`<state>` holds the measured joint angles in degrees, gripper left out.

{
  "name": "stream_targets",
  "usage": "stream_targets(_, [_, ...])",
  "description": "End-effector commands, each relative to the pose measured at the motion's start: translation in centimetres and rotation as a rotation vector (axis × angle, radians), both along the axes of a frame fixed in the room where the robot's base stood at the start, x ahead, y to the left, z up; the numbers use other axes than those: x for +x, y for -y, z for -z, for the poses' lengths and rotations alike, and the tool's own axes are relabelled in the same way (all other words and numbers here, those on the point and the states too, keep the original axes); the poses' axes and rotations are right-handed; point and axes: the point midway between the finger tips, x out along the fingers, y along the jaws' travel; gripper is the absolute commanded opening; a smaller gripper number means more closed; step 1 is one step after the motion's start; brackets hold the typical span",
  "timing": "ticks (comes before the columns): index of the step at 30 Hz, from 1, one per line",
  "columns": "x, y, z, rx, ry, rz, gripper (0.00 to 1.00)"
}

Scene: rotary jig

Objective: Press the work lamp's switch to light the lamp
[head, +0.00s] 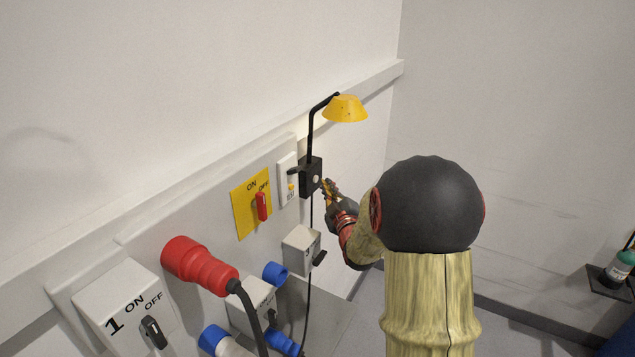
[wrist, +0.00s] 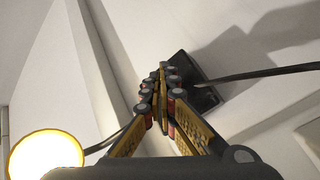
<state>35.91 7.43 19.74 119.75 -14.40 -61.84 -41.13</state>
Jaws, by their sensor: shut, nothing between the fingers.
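The work lamp has a yellow shade (head: 345,109) on a bent black arm above a black switch box (head: 306,180) on the wall panel. In the wrist view, the shade's underside (wrist: 45,155) glows bright white, and the head view has a light patch on the wall beside the lamp arm. A pale round switch (head: 316,180) shows on the box's face. My gripper (head: 327,182) is shut and empty, its tips right at the box front. In the wrist view, my fingertips (wrist: 163,70) partly cover the box (wrist: 204,97) and hide the switch; I cannot tell whether they touch it.
Left of the box are a yellow plate with a red ON/OFF handle (head: 262,206) and a white panel (head: 288,180). Below are a grey switch box (head: 300,249), a red plug (head: 200,265) and blue connectors. A black cable (head: 309,290) hangs beneath the lamp box.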

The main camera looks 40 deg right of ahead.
Motion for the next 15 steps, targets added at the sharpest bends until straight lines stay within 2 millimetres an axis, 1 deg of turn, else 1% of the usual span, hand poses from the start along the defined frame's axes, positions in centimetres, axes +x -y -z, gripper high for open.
stream_targets(5, [-0.2, 0.1, -0.1, 0.0, 0.001, 0.001, 0.0])
stream_targets(15, [-2.9, 1.2, 0.0, -0.002, 0.002, 0.002, 0.0])
